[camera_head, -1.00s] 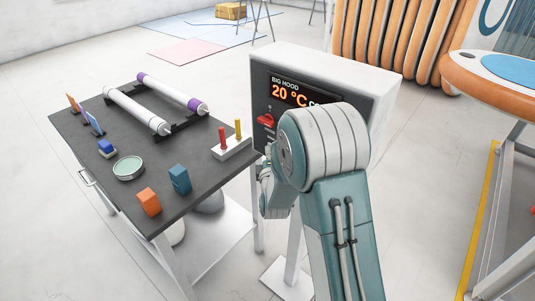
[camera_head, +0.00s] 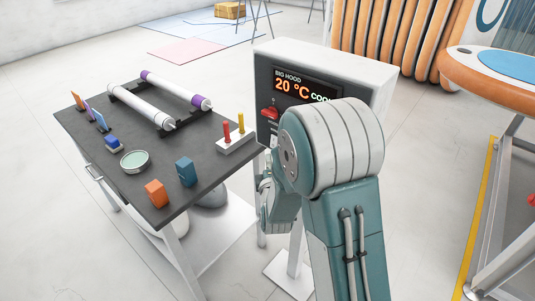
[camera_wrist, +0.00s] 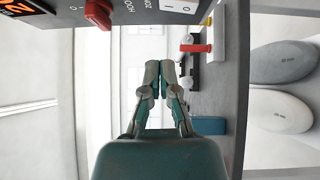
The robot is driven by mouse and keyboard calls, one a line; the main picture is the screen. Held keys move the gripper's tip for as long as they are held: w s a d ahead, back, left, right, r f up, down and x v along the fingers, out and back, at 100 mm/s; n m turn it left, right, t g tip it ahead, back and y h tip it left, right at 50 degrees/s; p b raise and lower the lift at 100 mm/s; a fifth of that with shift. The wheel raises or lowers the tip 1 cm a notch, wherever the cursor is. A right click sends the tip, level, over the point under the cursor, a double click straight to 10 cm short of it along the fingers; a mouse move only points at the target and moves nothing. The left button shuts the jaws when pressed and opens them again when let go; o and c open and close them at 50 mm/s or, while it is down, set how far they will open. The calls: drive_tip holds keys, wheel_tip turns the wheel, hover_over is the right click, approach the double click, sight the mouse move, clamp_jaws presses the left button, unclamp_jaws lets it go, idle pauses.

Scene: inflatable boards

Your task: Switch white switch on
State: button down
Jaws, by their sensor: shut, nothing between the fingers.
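The white switch (camera_wrist: 180,6) is at the top edge of the wrist view, partly cut off, on the dark front panel of the Big Hood box (camera_wrist: 135,12). A red knob (camera_wrist: 98,13) is beside it on the panel.
A dark table (camera_head: 145,190) stands left of the box. It holds white rollers (camera_head: 142,105), a red-and-yellow peg block (camera_head: 236,143), a blue block (camera_head: 186,171), an orange block (camera_head: 156,193) and a round dish (camera_head: 135,161). An orange-edged board (camera_head: 490,90) on a frame is at right.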

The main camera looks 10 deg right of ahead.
drive_tip(key=s+a+r+m+g+y, duration=0.3)
drive_tip(key=s+r+m+g, duration=0.4)
drive_tip(key=s, duration=0.4)
drive_tip(key=s+r+m+g, duration=0.1)
drive_tip(key=s+m+g, duration=0.1)
drive_tip(key=s, duration=0.4)
drive_tip(key=s+d+r+m+g, duration=0.1)
drive_tip(key=s+r+m, duration=0.1)
drive_tip(key=s+m, duration=0.2)
drive_tip(key=s+r+m+g, duration=0.1)
drive_tip(key=s+m+g, duration=0.1)
drive_tip(key=s, duration=0.8)
drive_tip(key=shift+s+d+r+m+g, duration=0.15)
drive_tip(key=shift+d+r+m+g, duration=0.15)
drive_tip(key=shift+m, duration=0.5)
idle(0.4)
